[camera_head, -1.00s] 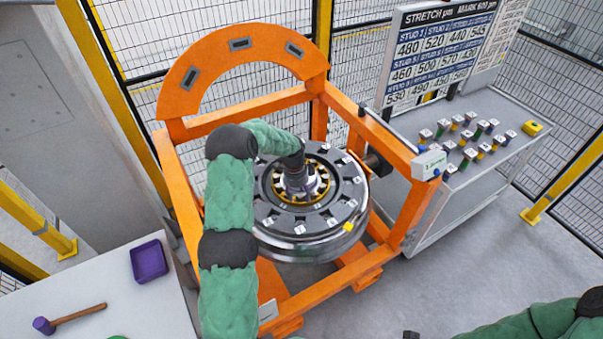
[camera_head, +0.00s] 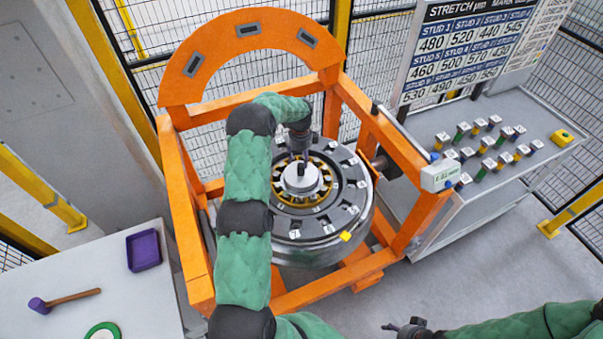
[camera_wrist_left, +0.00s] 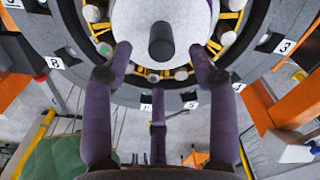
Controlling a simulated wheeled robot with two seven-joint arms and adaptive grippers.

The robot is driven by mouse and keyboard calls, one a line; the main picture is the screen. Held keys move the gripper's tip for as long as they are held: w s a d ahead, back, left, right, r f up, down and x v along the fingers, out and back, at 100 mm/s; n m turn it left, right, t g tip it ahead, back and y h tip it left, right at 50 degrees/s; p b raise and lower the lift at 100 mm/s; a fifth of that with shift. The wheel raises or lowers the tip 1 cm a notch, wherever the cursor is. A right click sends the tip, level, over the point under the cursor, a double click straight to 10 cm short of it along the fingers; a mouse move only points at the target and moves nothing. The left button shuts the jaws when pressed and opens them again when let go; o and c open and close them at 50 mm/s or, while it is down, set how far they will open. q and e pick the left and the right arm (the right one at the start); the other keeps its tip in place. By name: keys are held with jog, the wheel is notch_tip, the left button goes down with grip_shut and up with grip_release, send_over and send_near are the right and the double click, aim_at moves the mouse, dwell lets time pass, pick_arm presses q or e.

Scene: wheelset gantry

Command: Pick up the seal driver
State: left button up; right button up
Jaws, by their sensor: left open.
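The seal driver appears to be the pale round disc (camera_head: 301,180) with a dark upright handle, sitting in the centre of the wheel hub. In the left wrist view the disc (camera_wrist_left: 190,18) and its handle (camera_wrist_left: 162,42) show at the top, between my fingertips. My left gripper (camera_head: 301,160) is over the hub, close to the handle. In the wrist view its purple-grey fingers (camera_wrist_left: 161,58) are spread wide and empty, with the handle apart from them. My right gripper (camera_head: 405,328) shows small at the bottom edge; its jaw state is unclear.
An orange gantry frame (camera_head: 187,240) with an arch surrounds the wheel (camera_head: 350,215). A grey bench (camera_head: 500,185) on the right carries several coloured studs and a yellow block. The left table (camera_head: 60,275) holds a purple tray (camera_head: 144,250), a mallet (camera_head: 62,299) and a green ring (camera_head: 103,332).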

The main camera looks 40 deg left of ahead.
aim_at(301, 165)
pick_arm(q)
jog(key=shift+w+f, duration=0.1)
jog(key=shift+f, duration=0.45)
notch_tip(301, 165, down, 4)
jog(key=shift+d+r+p, duration=0.1)
jog(key=shift+r+p, duration=0.1)
jog(key=shift+p, duration=0.8)
jog(key=shift+f, duration=0.6)
grip_shut()
